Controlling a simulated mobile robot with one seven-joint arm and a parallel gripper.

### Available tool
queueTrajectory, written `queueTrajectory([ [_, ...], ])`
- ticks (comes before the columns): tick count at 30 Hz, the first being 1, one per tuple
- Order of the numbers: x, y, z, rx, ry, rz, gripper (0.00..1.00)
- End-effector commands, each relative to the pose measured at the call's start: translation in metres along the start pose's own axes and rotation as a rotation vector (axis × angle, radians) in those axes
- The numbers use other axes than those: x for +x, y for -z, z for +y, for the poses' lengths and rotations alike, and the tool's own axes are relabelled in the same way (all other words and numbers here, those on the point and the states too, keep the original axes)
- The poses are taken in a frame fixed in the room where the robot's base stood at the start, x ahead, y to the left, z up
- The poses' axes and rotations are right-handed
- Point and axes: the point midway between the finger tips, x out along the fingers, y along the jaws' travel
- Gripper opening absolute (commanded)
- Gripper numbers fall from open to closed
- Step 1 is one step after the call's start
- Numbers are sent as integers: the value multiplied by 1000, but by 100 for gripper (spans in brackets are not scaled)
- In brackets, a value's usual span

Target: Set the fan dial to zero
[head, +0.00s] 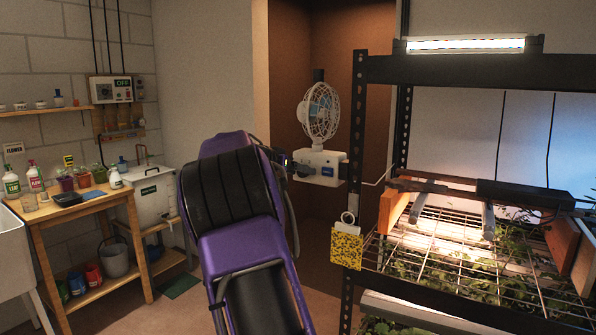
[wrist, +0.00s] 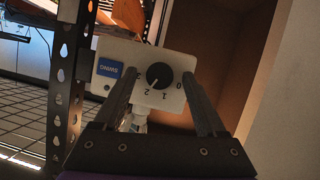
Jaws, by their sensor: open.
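The fan (head: 320,110) is white with a round cage and stands on a white control box (head: 322,160) beside the rack post. In the wrist view, the box face carries a black round fan dial (wrist: 159,75) with figures printed around it. Its white pointer mark appears to aim at the 2; the 0 is at the right. My gripper (wrist: 159,77) is open, with one finger on each side of the dial and nothing held. Whether the fingers touch the box is unclear. In the head view, my purple arm largely hides the gripper beside the box.
A blue switch label (wrist: 109,68) sits on the box beside the dial. The black perforated rack post (head: 353,190) stands close to the right, with a yellow sticky card (head: 346,249) hanging on it. A wooden bench (head: 85,206) with bottles is at the left.

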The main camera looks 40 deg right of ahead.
Motion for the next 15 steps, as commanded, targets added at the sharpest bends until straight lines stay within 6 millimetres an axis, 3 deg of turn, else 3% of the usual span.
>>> queueTrajectory([
  [5,0,0,0,0,0,0,73],
  [15,0,0,0,-1,0,0,12],
])
